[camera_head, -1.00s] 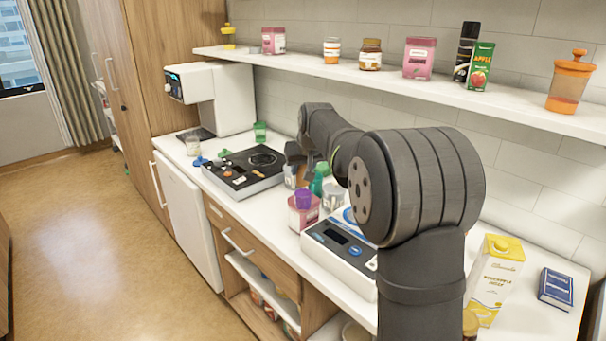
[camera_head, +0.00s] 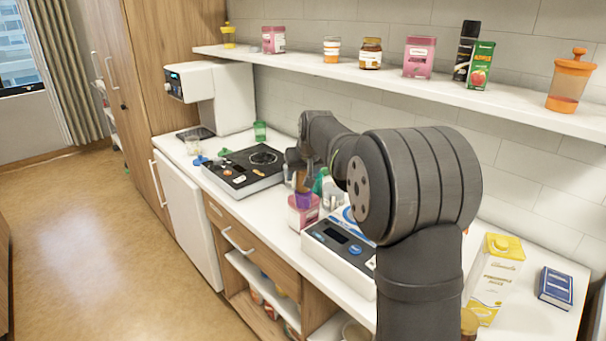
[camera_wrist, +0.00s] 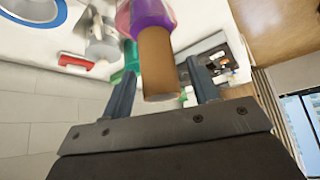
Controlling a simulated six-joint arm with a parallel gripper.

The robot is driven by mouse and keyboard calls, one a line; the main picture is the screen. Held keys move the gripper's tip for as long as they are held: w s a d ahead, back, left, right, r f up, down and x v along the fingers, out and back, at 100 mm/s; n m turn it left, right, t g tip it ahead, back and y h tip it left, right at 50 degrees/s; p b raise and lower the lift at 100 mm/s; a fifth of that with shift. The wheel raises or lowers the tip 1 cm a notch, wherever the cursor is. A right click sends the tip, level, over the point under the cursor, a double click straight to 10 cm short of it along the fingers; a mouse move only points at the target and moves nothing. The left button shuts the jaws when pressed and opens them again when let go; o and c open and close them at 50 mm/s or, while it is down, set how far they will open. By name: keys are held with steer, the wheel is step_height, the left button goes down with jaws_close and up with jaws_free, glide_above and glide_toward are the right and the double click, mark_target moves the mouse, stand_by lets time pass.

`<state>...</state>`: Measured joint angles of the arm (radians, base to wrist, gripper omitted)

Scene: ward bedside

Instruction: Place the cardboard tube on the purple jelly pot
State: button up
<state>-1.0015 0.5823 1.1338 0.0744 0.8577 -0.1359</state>
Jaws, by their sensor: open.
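The brown cardboard tube (camera_wrist: 157,66) stands end-on against the purple jelly pot (camera_wrist: 153,15) in the wrist view and appears to rest on it. In the head view the tube (camera_head: 300,182) shows upright above the purple pot (camera_head: 304,199), which sits on a pink-labelled jar (camera_head: 303,215). My gripper (camera_wrist: 161,68) is open, with one finger on each side of the tube and visible gaps beside it. In the head view my gripper (camera_head: 299,166) is small and dark, just above the tube.
A white scale-like device (camera_head: 338,250) stands right of the jar. A black hotplate (camera_head: 243,170) lies to the left. A green bottle (camera_head: 321,182) is close behind the jar. A shelf (camera_head: 400,85) with jars runs above the counter. The counter's front edge is near the jar.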

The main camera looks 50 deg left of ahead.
steer(key=v, duration=1.2)
steer(key=x, duration=1.2)
steer(key=shift+a+r, duration=0.1)
steer(key=shift+r, duration=1.6)
